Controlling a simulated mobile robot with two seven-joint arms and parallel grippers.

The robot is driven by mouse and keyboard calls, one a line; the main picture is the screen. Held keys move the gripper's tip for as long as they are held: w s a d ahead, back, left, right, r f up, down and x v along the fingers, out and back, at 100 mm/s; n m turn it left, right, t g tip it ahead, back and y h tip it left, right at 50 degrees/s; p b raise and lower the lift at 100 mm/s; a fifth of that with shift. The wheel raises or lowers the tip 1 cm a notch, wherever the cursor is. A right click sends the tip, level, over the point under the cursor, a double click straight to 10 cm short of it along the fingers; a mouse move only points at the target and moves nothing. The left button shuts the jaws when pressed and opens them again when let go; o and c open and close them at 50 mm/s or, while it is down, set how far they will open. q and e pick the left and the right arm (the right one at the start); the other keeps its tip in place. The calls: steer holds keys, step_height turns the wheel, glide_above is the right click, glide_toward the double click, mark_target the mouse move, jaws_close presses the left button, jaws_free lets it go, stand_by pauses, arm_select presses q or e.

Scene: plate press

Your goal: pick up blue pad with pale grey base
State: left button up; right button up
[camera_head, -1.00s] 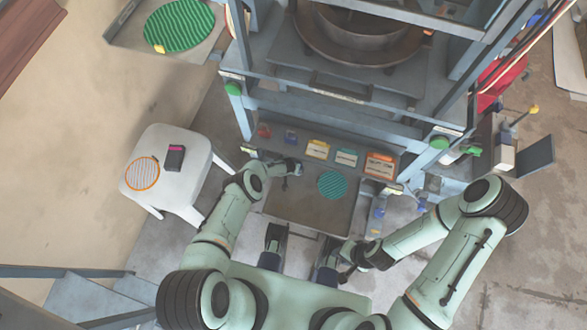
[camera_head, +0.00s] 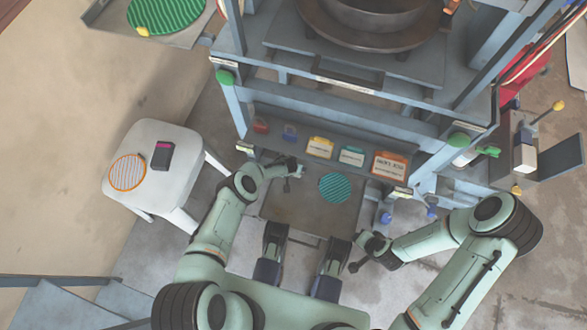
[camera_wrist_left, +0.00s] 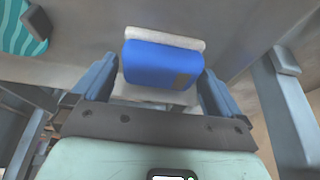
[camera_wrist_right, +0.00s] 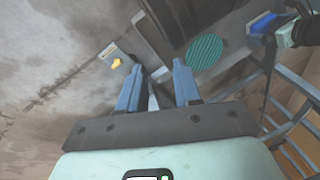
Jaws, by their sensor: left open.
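The blue pad with its pale grey base (camera_wrist_left: 163,62) shows close up in the left wrist view, between and just beyond the fingertips of my left gripper (camera_wrist_left: 160,75). The fingers are apart, one on each side of it, with no clear contact. My right gripper (camera_head: 362,252) is off to the right, away from the pad. In the right wrist view its fingers (camera_wrist_right: 160,68) are apart with nothing between them.
The panel also holds a red item (camera_head: 261,126) and yellow, teal and orange labelled blocks (camera_head: 320,148). A round teal ribbed disc (camera_head: 335,188) lies on the tray below. A white stool (camera_head: 165,190) with an orange-rimmed disc stands left. Frame posts rise beside the panel.

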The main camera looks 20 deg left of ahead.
arm_select(q)
steer(key=shift+b+x, duration=0.6)
steer(key=shift+x, duration=0.15)
arm_select(e)
steer(key=s+f, duration=0.1)
steer(key=f, duration=0.1)
steer(key=shift+s+d+f+g, duration=0.35)
steer(key=shift+d+f+g, duration=0.05)
arm_select(q)
steer(key=shift+c, duration=0.3)
steer(key=c, duration=0.7)
steer(key=shift+r, duration=0.15)
